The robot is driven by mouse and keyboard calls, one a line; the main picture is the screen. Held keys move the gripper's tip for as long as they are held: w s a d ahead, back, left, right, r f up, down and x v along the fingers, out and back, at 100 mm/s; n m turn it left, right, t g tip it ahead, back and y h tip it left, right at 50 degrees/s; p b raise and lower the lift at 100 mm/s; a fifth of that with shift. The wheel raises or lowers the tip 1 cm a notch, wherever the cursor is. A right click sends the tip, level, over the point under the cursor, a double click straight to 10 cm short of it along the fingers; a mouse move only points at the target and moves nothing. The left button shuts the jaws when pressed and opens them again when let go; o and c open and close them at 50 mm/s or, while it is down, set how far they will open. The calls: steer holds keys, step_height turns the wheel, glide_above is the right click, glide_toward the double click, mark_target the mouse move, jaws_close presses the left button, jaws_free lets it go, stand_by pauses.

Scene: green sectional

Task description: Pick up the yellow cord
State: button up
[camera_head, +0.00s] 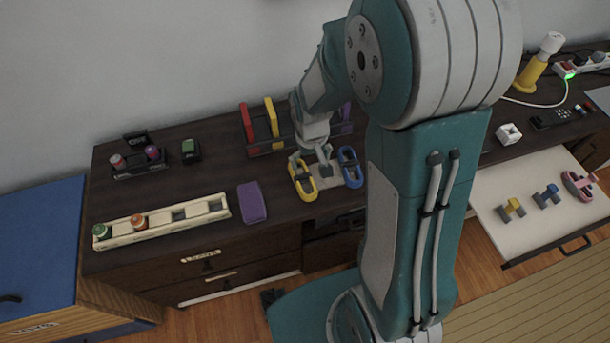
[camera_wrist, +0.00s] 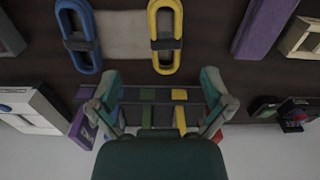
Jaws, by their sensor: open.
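The yellow cord (camera_head: 309,188) is a bundled oval loop with a dark band around its middle. It lies on the dark desk top at the left edge of a pale grey mat (camera_head: 327,184). In the wrist view the yellow cord (camera_wrist: 178,28) is at the top, right of centre. My gripper (camera_head: 312,162) is open and empty, above the desk near the far end of the cord. In the wrist view my gripper (camera_wrist: 160,92) shows spread fingers, with the cord beyond them and not between them.
A blue cord (camera_head: 341,158) lies right of the mat. A purple block (camera_head: 252,203) lies left of the yellow cord, beside a cream tray (camera_head: 160,223) with spools. A rack (camera_head: 262,147) with red and yellow items stands behind. My arm blocks the desk's right part.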

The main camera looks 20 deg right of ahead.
mark_target(307, 185)
steer(key=f, duration=0.1)
steer(key=a+f, duration=0.1)
steer(key=shift+a+f, duration=0.3)
steer(key=shift+f, duration=0.05)
steer(key=f, duration=0.1)
steer(key=d+f, duration=0.1)
steer(key=f, duration=0.1)
steer(key=shift+f, duration=0.2)
steer(key=shift+d+f, duration=0.15)
steer(key=shift+f, duration=0.4)
steer(key=f, duration=0.2)
steer(key=a+f, duration=0.1)
steer(key=f, duration=0.1)
steer(key=shift+w+f, duration=0.2)
steer(key=shift+f, duration=0.05)
steer(key=shift+d, duration=0.25)
steer(key=c, duration=1.1)
